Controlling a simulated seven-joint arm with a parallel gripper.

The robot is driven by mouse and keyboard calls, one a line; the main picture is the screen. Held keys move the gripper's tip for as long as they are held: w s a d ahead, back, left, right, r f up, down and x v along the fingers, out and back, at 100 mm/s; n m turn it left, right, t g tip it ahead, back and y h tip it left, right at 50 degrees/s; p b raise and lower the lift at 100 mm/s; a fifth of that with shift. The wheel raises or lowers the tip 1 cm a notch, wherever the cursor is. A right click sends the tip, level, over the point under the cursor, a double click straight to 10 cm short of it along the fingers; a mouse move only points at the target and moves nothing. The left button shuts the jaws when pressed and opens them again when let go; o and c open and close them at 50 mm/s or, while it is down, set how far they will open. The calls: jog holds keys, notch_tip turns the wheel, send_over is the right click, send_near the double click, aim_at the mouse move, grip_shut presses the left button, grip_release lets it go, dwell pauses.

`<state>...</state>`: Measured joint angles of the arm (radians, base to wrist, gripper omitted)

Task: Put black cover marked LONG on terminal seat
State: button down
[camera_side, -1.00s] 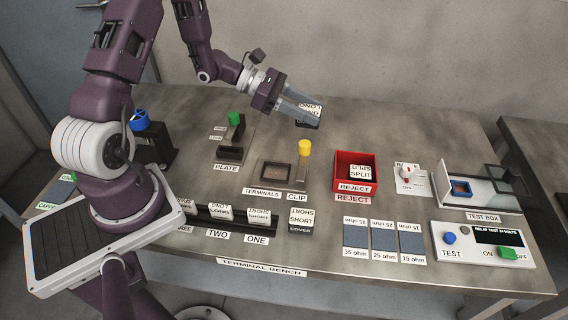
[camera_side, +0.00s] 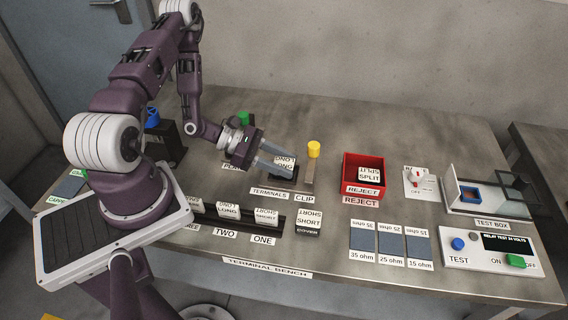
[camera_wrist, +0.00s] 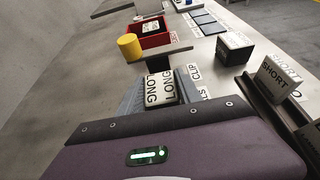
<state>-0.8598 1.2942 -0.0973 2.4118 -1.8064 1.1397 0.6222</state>
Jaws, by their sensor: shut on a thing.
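My gripper (camera_side: 274,160) is shut on the black cover with a white LONG label (camera_side: 285,162). The cover is at the terminal seat, behind the TERMINALS label (camera_side: 269,191). The cover and fingers hide most of the seat, so I cannot tell whether the cover touches it. In the wrist view the LONG label (camera_wrist: 160,88) shows between the fingers (camera_wrist: 162,95), in front of the CLIP label.
The clip post with its yellow top (camera_side: 313,149) stands close to the right of the cover. The red reject bin (camera_side: 346,180) holds a SPLIT cover. A rack (camera_side: 240,217) with LONG and SHORT covers and a separate SHORT cover (camera_side: 308,219) stand in front.

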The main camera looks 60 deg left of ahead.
jog(key=shift+f, duration=0.2)
jog(key=c, duration=0.8)
grip_release()
jog(key=shift+r, duration=0.1)
